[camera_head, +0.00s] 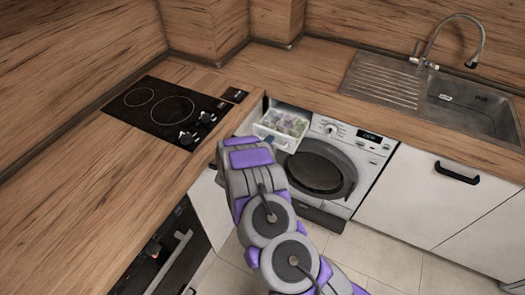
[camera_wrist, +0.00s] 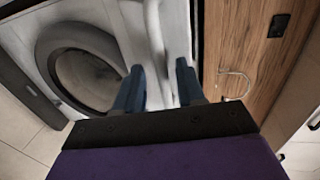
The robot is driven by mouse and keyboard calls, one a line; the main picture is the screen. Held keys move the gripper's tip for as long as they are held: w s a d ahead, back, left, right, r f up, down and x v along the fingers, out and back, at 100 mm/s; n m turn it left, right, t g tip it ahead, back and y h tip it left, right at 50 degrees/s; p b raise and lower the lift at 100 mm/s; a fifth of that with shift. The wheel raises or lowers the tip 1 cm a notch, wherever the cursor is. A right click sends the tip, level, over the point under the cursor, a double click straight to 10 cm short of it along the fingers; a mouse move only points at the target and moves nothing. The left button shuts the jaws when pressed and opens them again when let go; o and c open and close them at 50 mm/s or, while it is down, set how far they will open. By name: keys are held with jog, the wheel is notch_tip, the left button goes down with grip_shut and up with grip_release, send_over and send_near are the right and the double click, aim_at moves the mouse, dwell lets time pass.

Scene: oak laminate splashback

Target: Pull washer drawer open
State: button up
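The washer (camera_head: 330,165) is a white front-loader with a dark round door, under the counter. It also shows sideways in the wrist view (camera_wrist: 100,12). Its drawer (camera_head: 268,134) at the upper left is pulled out, with its top open and light and greenish contents visible inside. My arm reaches to the drawer's left front corner in the head view, and my fingertips are hidden there. In the wrist view my gripper (camera_wrist: 158,88) has two blue-grey fingers set apart, with a pale surface between and beyond them. I cannot tell whether they touch the drawer.
The black hob (camera_head: 165,110) sits in the wooden counter at left. The steel sink (camera_head: 440,95) is at right. A white cabinet with a black handle (camera_head: 456,173) stands right of the washer. An oven (camera_head: 165,255) is at lower left. The tiled floor (camera_head: 375,255) before the washer is clear.

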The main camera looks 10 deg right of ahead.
jog(key=p+v, duration=0.2)
jog(key=v, duration=1.5)
jog(key=shift+a, duration=0.2)
jog(key=shift+s, duration=0.1)
